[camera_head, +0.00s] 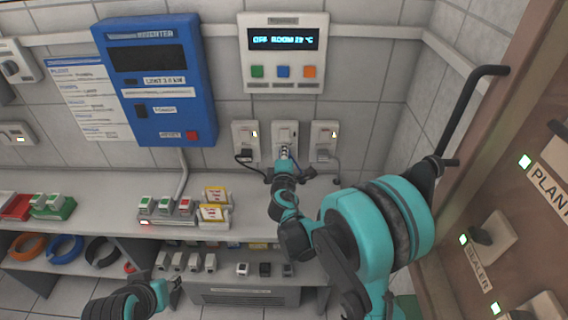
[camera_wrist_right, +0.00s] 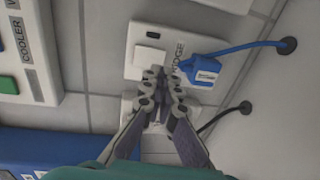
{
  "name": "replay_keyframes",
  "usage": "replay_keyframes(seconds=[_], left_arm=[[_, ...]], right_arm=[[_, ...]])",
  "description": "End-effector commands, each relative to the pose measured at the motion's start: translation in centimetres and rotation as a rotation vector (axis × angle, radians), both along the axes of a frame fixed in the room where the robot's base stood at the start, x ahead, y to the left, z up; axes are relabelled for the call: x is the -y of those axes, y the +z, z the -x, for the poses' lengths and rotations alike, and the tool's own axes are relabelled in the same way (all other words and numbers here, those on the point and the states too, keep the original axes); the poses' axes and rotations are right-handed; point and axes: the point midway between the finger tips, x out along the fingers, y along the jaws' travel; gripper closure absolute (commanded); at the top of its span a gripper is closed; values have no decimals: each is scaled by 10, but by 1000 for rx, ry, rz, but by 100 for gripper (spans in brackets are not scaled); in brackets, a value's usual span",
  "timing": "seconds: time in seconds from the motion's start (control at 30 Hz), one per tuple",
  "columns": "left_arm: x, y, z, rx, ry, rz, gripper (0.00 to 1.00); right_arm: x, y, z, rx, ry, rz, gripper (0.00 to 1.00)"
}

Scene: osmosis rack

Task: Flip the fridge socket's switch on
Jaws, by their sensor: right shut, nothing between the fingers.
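The fridge socket (camera_head: 285,130) is the middle one of three white wall sockets in the head view. In the right wrist view the fridge socket (camera_wrist_right: 146,38) has a white rocker switch (camera_wrist_right: 150,56), a dark unlit indicator (camera_wrist_right: 152,34), a plugged-in blue plug (camera_wrist_right: 203,70) and a label partly hidden by my fingers. My right gripper (camera_head: 284,150) is shut and empty, its tips (camera_wrist_right: 161,73) at the switch's edge. I cannot tell whether they touch it. My left gripper (camera_head: 172,286) is low at the left, far from the sockets; its jaws are unclear.
Sockets with lit indicators stand close on the left (camera_head: 244,128) and right (camera_head: 324,128). A white display panel (camera_head: 284,76) hangs above, a blue inverter (camera_head: 155,115) to the left. A counter (camera_head: 110,190) runs below. A wooden panel (camera_head: 500,150) with a black handle stands at the right.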

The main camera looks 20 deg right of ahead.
Motion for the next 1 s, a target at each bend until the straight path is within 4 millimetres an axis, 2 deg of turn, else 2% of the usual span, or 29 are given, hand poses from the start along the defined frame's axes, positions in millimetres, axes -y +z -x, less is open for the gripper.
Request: replay_keyframes(seconds=[0.1,0.3,1.0], left_arm=[[0,-7,0,0,0,0,60],[0,-10,0,0,0,0,60],[0,-14,0,0,0,0,60]], right_arm=[[5,-4,-19,0,0,1,100],[10,-5,-34,0,0,-1,100],[12,-8,-44,0,1,0,100]])
